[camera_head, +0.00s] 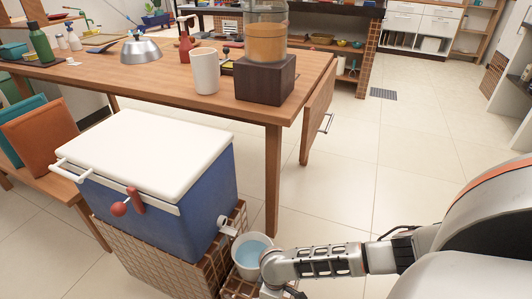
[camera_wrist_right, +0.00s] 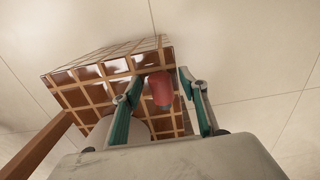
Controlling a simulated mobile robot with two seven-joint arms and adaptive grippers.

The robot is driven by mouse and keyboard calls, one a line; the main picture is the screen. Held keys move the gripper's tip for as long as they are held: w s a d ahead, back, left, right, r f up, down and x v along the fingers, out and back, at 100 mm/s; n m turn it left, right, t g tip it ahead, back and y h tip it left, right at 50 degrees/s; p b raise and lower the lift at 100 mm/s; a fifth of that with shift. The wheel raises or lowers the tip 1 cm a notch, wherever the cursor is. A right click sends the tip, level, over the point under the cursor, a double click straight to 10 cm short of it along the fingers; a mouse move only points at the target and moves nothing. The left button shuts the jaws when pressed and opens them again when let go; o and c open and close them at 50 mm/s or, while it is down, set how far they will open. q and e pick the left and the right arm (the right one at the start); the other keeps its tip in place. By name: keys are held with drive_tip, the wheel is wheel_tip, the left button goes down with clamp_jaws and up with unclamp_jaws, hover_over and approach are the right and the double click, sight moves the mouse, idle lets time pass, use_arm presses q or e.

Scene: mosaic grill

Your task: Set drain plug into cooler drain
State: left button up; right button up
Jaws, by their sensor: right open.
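The blue cooler (camera_head: 165,215) with a white lid stands on a tiled base at lower left in the head view. Its white drain spout (camera_head: 228,227) sticks out at the lower right side. In the right wrist view a red, rounded piece, apparently the drain plug (camera_wrist_right: 160,88), lies between the fingertips against brown tiles; I cannot tell whether they touch it. It is hidden in the head view. My right gripper (camera_wrist_right: 158,88) is open. In the head view, the right arm reaches down beside the bucket, with the gripper mostly cut off. My left gripper is in neither view.
A white bucket (camera_head: 239,262) with water stands below the spout, close to my right wrist. The tiled base (camera_head: 150,268) is under the cooler. A red latch (camera_head: 122,206) is on the cooler's front. The wooden table (camera_head: 200,101) stands behind. Floor at right is clear.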

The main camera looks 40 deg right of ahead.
drive_tip(key=shift+w+r, duration=0.15)
drive_tip(key=c, duration=1.2)
